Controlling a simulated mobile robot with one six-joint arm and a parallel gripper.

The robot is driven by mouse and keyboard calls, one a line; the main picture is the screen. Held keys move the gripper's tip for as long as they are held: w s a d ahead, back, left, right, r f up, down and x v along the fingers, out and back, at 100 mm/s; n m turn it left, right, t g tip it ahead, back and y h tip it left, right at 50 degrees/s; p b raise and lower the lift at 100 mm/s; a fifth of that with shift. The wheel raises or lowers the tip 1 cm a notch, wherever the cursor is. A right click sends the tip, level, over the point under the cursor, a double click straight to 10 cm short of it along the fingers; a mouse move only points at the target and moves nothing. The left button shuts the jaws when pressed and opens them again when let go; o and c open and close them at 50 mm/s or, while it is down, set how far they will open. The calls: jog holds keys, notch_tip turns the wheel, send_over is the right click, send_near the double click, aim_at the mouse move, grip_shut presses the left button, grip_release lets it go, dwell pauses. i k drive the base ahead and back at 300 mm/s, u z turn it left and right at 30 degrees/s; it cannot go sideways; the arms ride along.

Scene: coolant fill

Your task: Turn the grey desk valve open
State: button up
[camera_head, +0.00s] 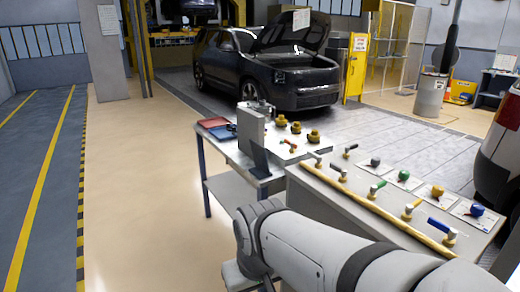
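Several lever valves sit in a row along a yellow pipe (375,209) on the grey desk (300,181) at the right. Their handles are blue (440,228), yellow (412,206), green (377,188), and dark grey (338,171). Another dark grey handle (350,149) stands farther back. A row of round knobs on white cards includes a grey knob (375,161). Which grey one is the desk valve, and whether it is open, I cannot tell. My arm crosses the bottom of the view in front of the desk. My gripper is not in view.
A metal table (233,178) with brass fittings (282,121), a grey upright box (251,132) and a red folder (212,122) adjoins the desk. A black car (265,60) with its hood raised stands behind. Beige floor (130,190) at left is clear.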

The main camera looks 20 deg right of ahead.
aim_at(343, 172)
jog(key=z, duration=0.45)
jog(key=i, duration=1.15)
jog(key=z, duration=0.6)
jog(key=k, duration=0.85)
jog(key=z, duration=0.25)
jog(key=i, duration=0.85)
jog(key=u, duration=0.1)
